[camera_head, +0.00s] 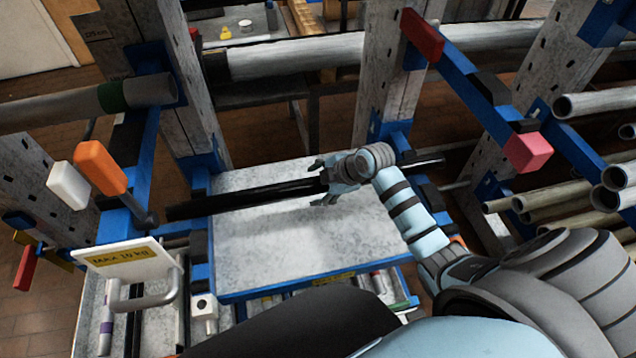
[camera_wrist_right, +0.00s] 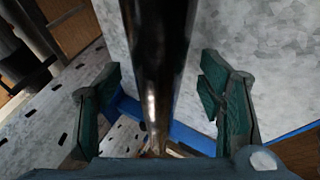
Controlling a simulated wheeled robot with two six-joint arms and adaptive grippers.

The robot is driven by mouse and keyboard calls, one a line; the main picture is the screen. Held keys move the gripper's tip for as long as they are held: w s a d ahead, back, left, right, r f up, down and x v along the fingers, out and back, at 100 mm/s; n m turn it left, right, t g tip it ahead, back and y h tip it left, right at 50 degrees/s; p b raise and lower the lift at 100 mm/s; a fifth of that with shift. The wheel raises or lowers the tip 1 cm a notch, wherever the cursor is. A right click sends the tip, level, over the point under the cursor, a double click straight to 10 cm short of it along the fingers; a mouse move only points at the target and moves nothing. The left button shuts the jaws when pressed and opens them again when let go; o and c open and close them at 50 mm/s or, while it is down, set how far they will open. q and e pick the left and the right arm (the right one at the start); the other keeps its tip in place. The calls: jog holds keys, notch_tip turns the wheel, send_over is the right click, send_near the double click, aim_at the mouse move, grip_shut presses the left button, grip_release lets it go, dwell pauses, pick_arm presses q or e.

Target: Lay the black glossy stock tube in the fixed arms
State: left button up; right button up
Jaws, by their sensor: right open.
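The black glossy tube (camera_head: 255,195) lies lengthwise across and over a grey metal-topped surface (camera_head: 290,245), its right part passing behind my right gripper to show again at the right. I cannot tell what bears its ends. My right gripper (camera_head: 322,182) is open at the tube, right of the tube's middle. In the right wrist view the tube (camera_wrist_right: 158,60) runs between the two spread green-padded fingers, with a gap on both sides. Blue arms stick out from the uprights: one at left (camera_head: 147,160) by an orange end, one at right (camera_head: 468,82) with a pink end. My left gripper is not in view.
A grey pipe with a green band (camera_head: 112,96) lies at the upper left. Several grey pipes (camera_head: 595,102) are racked at the right. A "MAX 10 kg" sign (camera_head: 128,257) stands at the lower left. Grey perforated uprights (camera_head: 388,60) flank the surface.

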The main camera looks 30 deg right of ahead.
jog(key=v, duration=1.2)
jog(key=shift+d, duration=0.1)
